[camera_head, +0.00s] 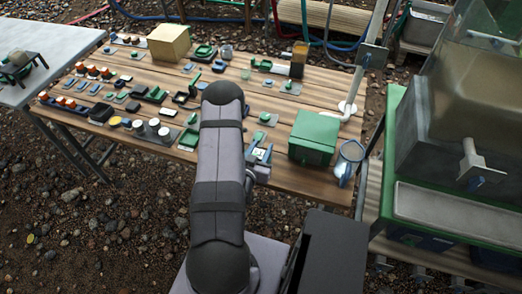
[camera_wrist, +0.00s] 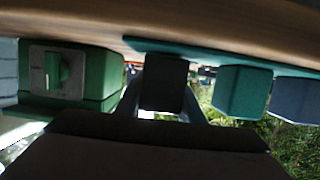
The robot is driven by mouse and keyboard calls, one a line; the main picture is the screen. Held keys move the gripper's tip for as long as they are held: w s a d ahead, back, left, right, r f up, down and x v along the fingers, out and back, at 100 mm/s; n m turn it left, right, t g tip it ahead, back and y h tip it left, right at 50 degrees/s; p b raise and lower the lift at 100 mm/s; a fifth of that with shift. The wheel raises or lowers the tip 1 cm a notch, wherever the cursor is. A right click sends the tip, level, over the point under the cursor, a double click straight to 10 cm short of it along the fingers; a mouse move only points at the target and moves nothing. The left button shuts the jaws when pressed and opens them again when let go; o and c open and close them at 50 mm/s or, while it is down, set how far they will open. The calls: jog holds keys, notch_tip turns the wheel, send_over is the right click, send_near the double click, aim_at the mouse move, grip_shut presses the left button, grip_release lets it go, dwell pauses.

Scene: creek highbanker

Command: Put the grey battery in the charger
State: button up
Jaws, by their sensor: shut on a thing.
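My gripper (camera_wrist: 163,100) is shut on a dark block, which looks like the grey battery (camera_wrist: 164,82), in the middle of the wrist view. In the head view my gripper (camera_head: 260,160) is low over the table's front edge, just left of the green box, and partly hidden by my arm; the battery cannot be made out there. In the wrist view, which looks upside down, a flat teal piece (camera_wrist: 205,54) lies along the wood close to the battery. I cannot tell whether they touch, or which thing is the charger.
A green box (camera_head: 315,138) stands right of my gripper; a green box with a knob (camera_wrist: 62,70) shows in the wrist view. Beside the battery there are a teal block (camera_wrist: 242,92) and a blue block (camera_wrist: 296,100). A clear jug (camera_head: 348,160) stands at the table's right corner. Many small parts crowd the left.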

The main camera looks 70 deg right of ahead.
notch_tip(320, 180, up, 10)
jog(key=shift+f, duration=0.15)
dwell(0.5)
jog(key=w+d+f+m+g+b, duration=0.1)
jog(key=w+d+b, duration=0.15)
jog(key=d, duration=0.35)
jog(key=w+d+f+b, duration=0.2)
jog(key=d+b, duration=0.2)
jog(key=d, duration=0.3)
jog(key=w+d+r+n+t+b, duration=0.1)
jog(key=w+d+r+b, duration=0.35)
jog(key=w+d, duration=0.55)
jog(key=shift+w+a+f+b, duration=0.1)
jog(key=shift+a+f+b, duration=0.1)
jog(key=shift+f, duration=1.6)
jog(key=shift+w+a+f+b, duration=0.1)
jog(key=shift+w+a+f, duration=0.05)
jog(key=shift+f, duration=1.7)
jog(key=shift+w+a+f+b, duration=0.1)
jog(key=shift+a+f, duration=0.1)
jog(key=shift+f, duration=1.6)
jog(key=shift+f+b, duration=0.35)
jog(key=shift+a+f, duration=0.1)
